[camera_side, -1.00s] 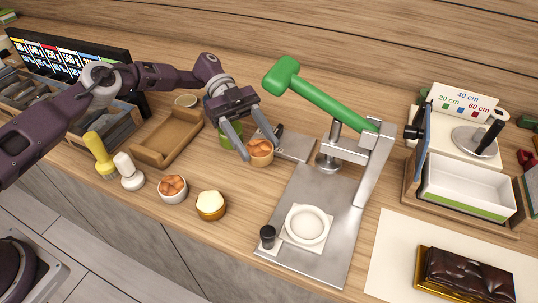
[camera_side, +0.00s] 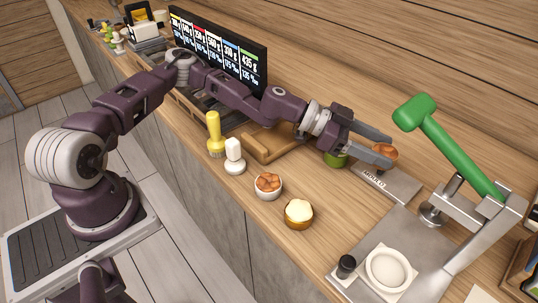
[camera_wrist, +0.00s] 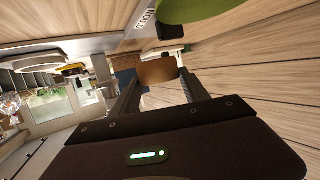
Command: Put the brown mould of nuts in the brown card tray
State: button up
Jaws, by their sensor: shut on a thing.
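The brown mould of nuts (camera_side: 384,153) is held between the fingertips of my gripper (camera_side: 381,151), near the metal plate in the side view. My gripper is shut on it. In the wrist view the brown mould (camera_wrist: 158,72) shows between the two fingers. Whether the mould is clear of the surface is hard to tell.
A green mould (camera_side: 335,159) stands beneath my gripper. The green-handled press (camera_side: 450,150) rises at right.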

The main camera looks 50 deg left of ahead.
jog(key=a+n+t+y, duration=0.1)
jog(key=a, duration=0.1)
jog(key=w+a+n+t+y, duration=0.1)
jog(key=a, duration=0.1)
jog(key=a+n+t+y, duration=0.1)
jog(key=a, duration=0.1)
jog(key=shift+w+f+n+t, duration=0.3)
jog(key=s+a+r+n+t+y, duration=0.3)
jog(key=a+r+n+y, duration=0.75)
jog(key=a, duration=0.65)
jog(key=w+d+r+y, duration=0.2)
jog(key=w+d+r, duration=0.15)
jog(key=w, duration=0.45)
jog(key=s+d+f+n+g+y, duration=0.4)
jog(key=s+d+f+n+y, duration=0.1)
jog(key=d+f+n+y, duration=0.25)
jog(key=s+d+f+n+g+y, duration=0.4)
jog(key=s+d+n+g, duration=0.3)
jog(key=s, duration=0.5)
jog(key=m, duration=0.1)
send_over(282, 142)
jog(key=shift+g, duration=0.3)
notch_tip(282, 142, down, 7)
jog(key=shift+f, duration=0.2)
